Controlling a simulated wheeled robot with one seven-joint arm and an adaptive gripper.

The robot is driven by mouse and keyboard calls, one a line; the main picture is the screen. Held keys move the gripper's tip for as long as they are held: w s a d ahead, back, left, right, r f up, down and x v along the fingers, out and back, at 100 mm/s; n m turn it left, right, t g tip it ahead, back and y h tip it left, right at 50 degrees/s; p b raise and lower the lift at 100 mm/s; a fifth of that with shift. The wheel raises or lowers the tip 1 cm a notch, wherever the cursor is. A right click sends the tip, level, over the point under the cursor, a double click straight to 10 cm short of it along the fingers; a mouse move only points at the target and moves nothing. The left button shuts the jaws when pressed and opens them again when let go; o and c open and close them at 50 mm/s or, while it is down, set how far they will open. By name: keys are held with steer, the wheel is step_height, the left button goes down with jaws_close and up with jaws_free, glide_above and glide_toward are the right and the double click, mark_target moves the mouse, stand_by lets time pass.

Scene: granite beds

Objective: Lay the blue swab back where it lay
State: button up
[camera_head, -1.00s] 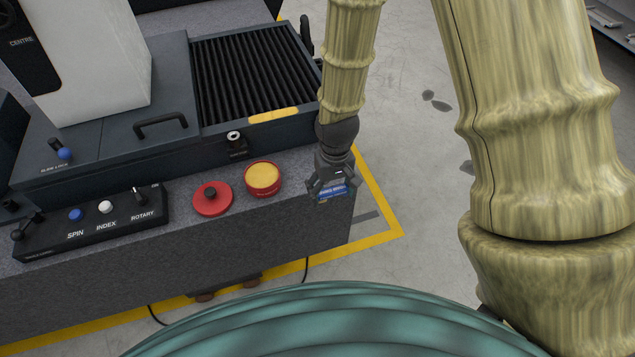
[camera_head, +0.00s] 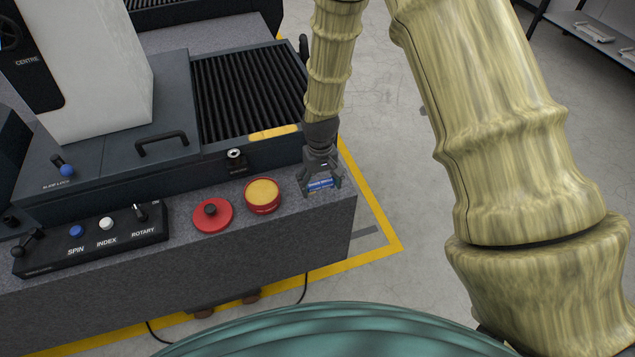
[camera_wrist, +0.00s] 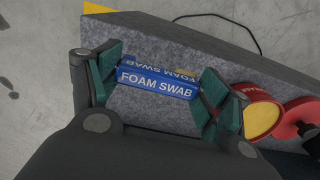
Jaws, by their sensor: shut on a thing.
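The blue swab (camera_wrist: 156,81), a blue bar lettered FOAM SWAB, lies lengthwise between the green-padded fingers of my gripper (camera_wrist: 158,82) in the wrist view. My gripper is shut on it by its two ends. In the head view my gripper (camera_head: 320,184) points down over the right end of the granite bed's front ledge (camera_head: 300,228), with the swab (camera_head: 320,184) at its tips. I cannot tell whether the swab touches the granite.
A red tin with a yellow top (camera_head: 262,195) stands just left of my gripper, with a red round lid with a black knob (camera_head: 212,213) beyond it. A control box (camera_head: 90,238) sits further left. The ledge's right edge drops to the floor close by.

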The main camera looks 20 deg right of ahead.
mark_target(317, 185)
steer(key=shift+w, duration=1.1)
steer(key=shift+f+p, duration=0.7)
steer(key=shift+f, duration=1.1)
steer(key=shift+f, duration=0.15)
steer(key=o, duration=0.9)
steer(key=shift+r+b, duration=1.2)
steer(key=shift+r, duration=4.95)
